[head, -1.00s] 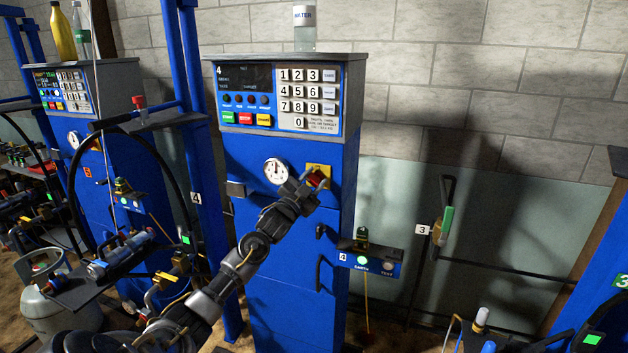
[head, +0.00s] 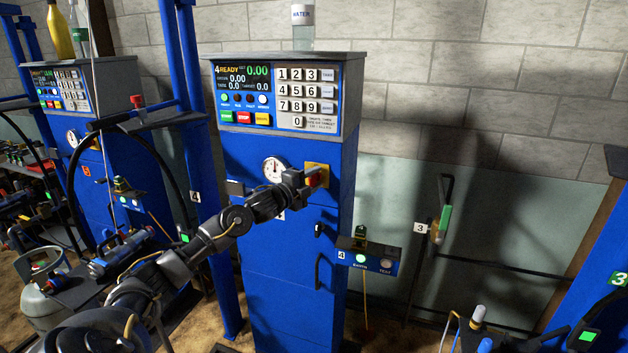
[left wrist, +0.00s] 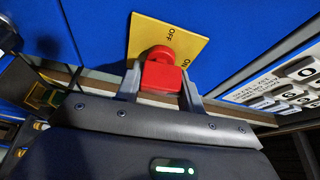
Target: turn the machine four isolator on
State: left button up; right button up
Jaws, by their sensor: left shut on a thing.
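The machine four isolator is a red knob (head: 314,181) on a yellow plate (head: 324,168), on the front of the blue machine numbered 4 (head: 275,235). In the left wrist view the red knob (left wrist: 160,76) sits between my fingers, and the yellow plate (left wrist: 150,32) behind it reads OFF and ON. My left gripper (head: 308,180) is shut on the knob; its fingers (left wrist: 160,84) lie on both sides of it. The machine's display (head: 242,76) is lit and reads READY with zeros. My right gripper is not in view.
A round gauge (head: 274,169) is left of the isolator. A keypad (head: 307,97) is above, and a water bottle (head: 303,28) stands on the machine's top. A small box with EARTH and TEST labels (head: 369,255) juts out at lower right.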

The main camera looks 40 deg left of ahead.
pick_arm(q)
jog(key=shift+m+g, duration=0.3)
jog(key=shift+m, duration=0.2)
jog(key=o, duration=1)
jog(key=shift+s+f, duration=0.15)
jog(key=shift+s, duration=0.15)
jog(key=s+b, duration=0.4)
jog(key=s, duration=0.6)
jog(key=shift+a, duration=0.3)
jog(key=shift+s, duration=0.1)
